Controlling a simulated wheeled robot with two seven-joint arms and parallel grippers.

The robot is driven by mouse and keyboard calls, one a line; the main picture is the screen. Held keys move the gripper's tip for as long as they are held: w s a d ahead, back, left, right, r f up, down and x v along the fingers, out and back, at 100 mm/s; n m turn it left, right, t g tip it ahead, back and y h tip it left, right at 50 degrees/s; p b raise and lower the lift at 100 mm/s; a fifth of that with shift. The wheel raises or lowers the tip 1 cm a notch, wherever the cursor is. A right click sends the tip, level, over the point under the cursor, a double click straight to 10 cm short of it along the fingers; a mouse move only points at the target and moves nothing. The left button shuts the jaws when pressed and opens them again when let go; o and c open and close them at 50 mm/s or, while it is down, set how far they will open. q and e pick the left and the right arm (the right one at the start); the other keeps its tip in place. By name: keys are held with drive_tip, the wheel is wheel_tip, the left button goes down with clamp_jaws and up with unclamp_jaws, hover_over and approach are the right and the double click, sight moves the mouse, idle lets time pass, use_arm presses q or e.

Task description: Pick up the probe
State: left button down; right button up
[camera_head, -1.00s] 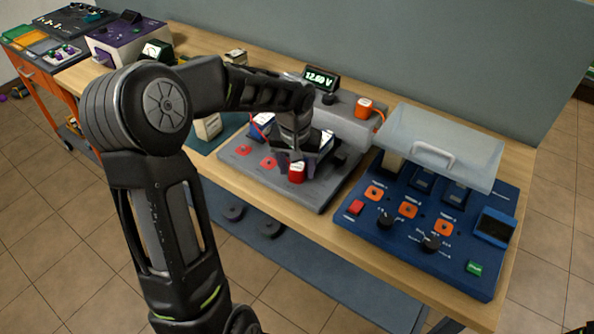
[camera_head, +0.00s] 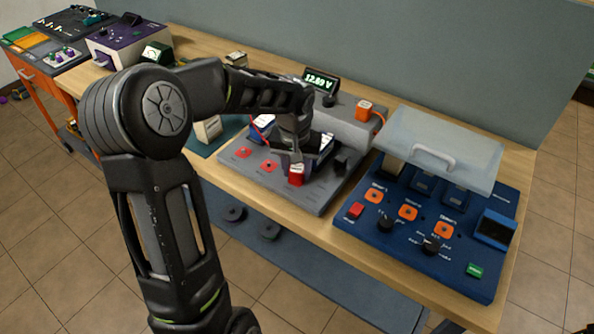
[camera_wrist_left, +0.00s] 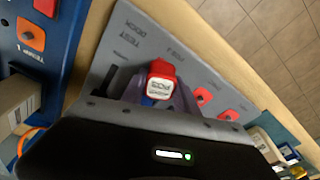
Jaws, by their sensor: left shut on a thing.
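The probe (camera_head: 296,175) is a red block with a white label, at the test deck (camera_head: 318,205), a grey panel on the bench. My left gripper (camera_head: 297,162) reaches down over the deck and is shut on the probe. In the left wrist view the probe (camera_wrist_left: 160,82) sits between the two fingers, its labelled red top showing. Its lower part is hidden, so I cannot tell whether it touches the deck. My right gripper is not in view.
A meter display (camera_head: 321,82) and an orange labelled block (camera_head: 365,110) are behind the deck. To the right is a blue panel (camera_head: 400,255) with knobs and a raised clear cover (camera_head: 440,150). A purple device (camera_head: 128,45) stands farther left.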

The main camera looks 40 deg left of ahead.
sight(297, 168)
use_arm(q)
wheel_tip(297, 168, up, 10)
drive_tip(key=shift+f+b, duration=0.1)
drive_tip(key=shift+b, duration=0.45)
idle(0.3)
